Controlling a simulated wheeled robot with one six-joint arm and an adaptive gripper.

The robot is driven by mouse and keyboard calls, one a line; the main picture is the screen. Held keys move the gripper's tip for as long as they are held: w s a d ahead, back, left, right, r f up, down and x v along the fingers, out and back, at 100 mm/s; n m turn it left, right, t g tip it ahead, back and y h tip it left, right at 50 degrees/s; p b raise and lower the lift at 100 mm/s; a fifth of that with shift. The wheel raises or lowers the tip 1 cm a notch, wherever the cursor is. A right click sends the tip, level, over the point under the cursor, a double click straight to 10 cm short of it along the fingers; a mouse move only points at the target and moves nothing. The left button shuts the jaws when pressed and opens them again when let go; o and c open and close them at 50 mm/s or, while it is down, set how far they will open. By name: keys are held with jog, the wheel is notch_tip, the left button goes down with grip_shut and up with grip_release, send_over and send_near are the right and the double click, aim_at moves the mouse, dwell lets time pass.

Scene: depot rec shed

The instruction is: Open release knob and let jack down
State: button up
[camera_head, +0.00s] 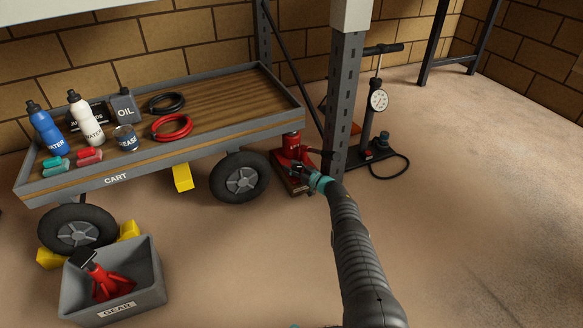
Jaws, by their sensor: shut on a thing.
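The red jack (291,146) stands on the floor beside the cart's right wheel, under the cart's right end. Its top meets the underside of the cart (225,139). My gripper (312,178) reaches in from the lower right and is at the jack's lower right side, low near the floor. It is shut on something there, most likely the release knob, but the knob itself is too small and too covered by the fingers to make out.
A grey post (343,100) stands just behind my gripper, with a floor pump (374,125) to its right. Yellow chocks (182,178) lie near the wheels. A gear box (150,296) holds a red stand (110,287). The floor at right is clear.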

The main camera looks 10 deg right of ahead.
jog(key=shift+d+f, duration=0.1)
jog(key=shift+d, duration=0.15)
jog(key=o, duration=0.8)
jog(key=shift+c, duration=0.2)
jog(key=shift+o, duration=0.7)
jog(key=shift+d, duration=0.1)
jog(key=shift+a, duration=0.3)
jog(key=shift+s+d, duration=0.1)
jog(key=shift+s+d, duration=0.2)
jog(key=shift+d, duration=0.1)
jog(key=v, duration=1.1)
jog(key=shift+s+a, duration=0.1)
jog(key=shift+a, duration=0.05)
